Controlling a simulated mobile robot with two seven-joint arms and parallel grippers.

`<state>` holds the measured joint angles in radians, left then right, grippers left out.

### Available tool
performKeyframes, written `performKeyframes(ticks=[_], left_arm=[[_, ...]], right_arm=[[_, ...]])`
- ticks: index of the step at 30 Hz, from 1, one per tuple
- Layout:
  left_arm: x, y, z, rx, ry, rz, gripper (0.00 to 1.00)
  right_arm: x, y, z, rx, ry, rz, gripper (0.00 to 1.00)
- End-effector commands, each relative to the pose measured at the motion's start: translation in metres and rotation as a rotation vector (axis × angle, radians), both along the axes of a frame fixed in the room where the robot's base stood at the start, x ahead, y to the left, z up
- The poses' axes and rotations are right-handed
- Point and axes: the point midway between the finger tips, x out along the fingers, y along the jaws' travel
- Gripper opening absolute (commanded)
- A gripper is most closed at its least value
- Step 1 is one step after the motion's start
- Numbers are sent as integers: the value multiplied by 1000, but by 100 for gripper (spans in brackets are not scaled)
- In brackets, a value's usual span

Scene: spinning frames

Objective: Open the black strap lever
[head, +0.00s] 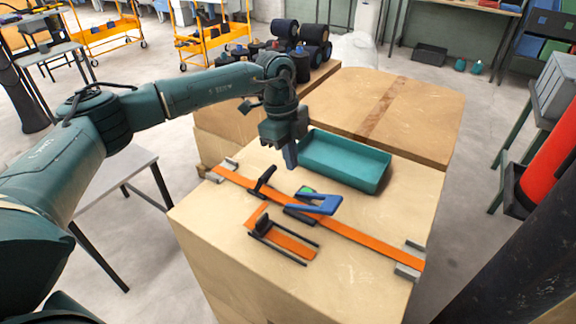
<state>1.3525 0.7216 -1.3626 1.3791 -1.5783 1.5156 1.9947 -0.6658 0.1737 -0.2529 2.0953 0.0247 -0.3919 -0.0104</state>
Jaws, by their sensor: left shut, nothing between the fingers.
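An orange strap (358,237) runs across the top of a wooden crate (210,222). A black lever (264,179) sits on the strap toward its left end and stands up at a tilt. A blue lever (318,205) with a dark base sits near the strap's middle. A short orange strap piece with a black frame (290,241) lies in front. My left gripper (290,162) is shut and empty, pointing down above the far side of the strap, to the right of the black lever and apart from it. My right gripper is not in view.
A teal tray (345,160) lies on the crate behind the strap, close to my left gripper. A large wrapped carton (420,110) stands behind. Grey metal brackets (408,262) hold the strap's right end. The crate's front right is clear.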

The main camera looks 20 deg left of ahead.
Motion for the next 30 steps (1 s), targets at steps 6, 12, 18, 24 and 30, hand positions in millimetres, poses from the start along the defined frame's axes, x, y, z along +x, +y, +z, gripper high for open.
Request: performKeyframes(ticks=[6,12,18,24,30], left_arm=[[7,27,13,91,-6,75,0],[7,27,13,92,-6,76,0],[6,26,9,91,-4,73,0],[5,23,-19,90,-2,72,0],[4,19,-62,91,-2,72,0]], right_arm=[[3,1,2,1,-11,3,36],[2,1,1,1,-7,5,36],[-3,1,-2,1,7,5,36],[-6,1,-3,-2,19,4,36],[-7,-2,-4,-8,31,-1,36]])
